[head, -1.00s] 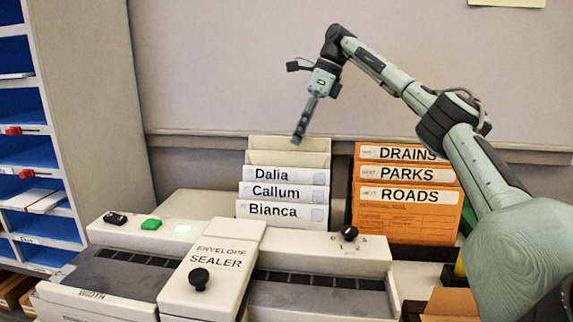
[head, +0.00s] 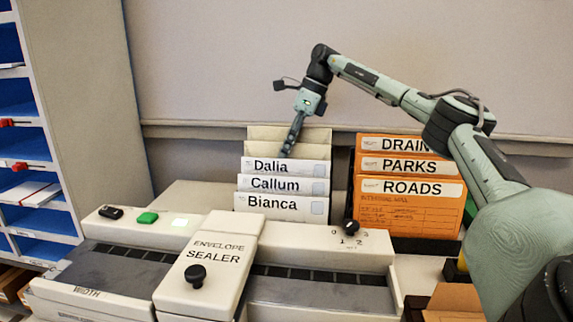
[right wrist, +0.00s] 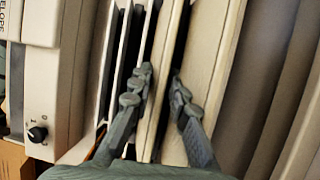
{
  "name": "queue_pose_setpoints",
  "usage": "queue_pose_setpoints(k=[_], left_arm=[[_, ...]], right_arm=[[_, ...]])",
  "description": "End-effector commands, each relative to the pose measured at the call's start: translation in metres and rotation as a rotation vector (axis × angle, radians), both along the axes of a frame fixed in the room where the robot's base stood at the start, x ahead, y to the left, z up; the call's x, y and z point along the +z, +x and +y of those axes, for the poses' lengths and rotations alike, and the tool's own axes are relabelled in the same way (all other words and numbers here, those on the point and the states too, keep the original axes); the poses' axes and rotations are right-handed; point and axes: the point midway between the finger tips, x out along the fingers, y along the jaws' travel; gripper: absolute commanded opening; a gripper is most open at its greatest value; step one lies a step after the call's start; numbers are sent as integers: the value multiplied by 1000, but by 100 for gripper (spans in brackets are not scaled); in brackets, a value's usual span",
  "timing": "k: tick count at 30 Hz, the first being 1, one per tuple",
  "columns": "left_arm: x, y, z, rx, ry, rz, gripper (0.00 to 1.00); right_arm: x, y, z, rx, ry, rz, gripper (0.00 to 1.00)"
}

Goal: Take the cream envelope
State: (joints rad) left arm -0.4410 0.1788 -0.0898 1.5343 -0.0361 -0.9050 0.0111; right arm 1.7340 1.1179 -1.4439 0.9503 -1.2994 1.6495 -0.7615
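Two cream envelopes stand upright at the back of the envelope row in the head view, the rear one (head: 262,133) just above the front one (head: 262,149). My right gripper (head: 286,151) points down at them, its lower end overlapping the front one and the top of the Dalia envelope (head: 263,166). In the right wrist view my gripper (right wrist: 158,84) is open, with a finger on each side of a cream envelope's edge (right wrist: 160,50). A wider cream surface (right wrist: 212,60) lies beyond the right finger. I cannot tell whether either finger touches. My left gripper is not in view.
Callum (head: 257,184) and Bianca (head: 255,203) envelopes stand in front, close together. Orange DRAINS, PARKS and ROADS folders (head: 410,215) stand to the right. The envelope sealer (head: 215,262) fills the front. A wall (head: 220,60) is close behind; blue-lined pigeonholes (head: 28,190) stand left.

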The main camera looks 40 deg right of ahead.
Motion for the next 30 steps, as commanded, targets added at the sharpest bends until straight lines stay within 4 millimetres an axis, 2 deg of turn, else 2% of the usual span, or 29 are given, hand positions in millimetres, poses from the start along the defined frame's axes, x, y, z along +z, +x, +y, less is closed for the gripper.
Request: queue_pose_setpoints(k=[3, 7, 8, 20, 23, 30], left_arm=[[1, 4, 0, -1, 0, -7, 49], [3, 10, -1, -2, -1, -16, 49], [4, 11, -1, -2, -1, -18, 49], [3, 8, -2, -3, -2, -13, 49], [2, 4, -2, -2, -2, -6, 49], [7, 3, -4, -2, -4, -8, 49]], right_arm=[[0, 0, -1, -1, -1, 1, 18], [0, 0, -1, -1, -1, 1, 1], [0, 0, -1, -1, -1, 1, 0], [2, 0, 0, -1, 0, -1, 0], [11, 1, 0, 0, 0, -3, 0], [60, 1, 1, 0, 0, -4, 0]])
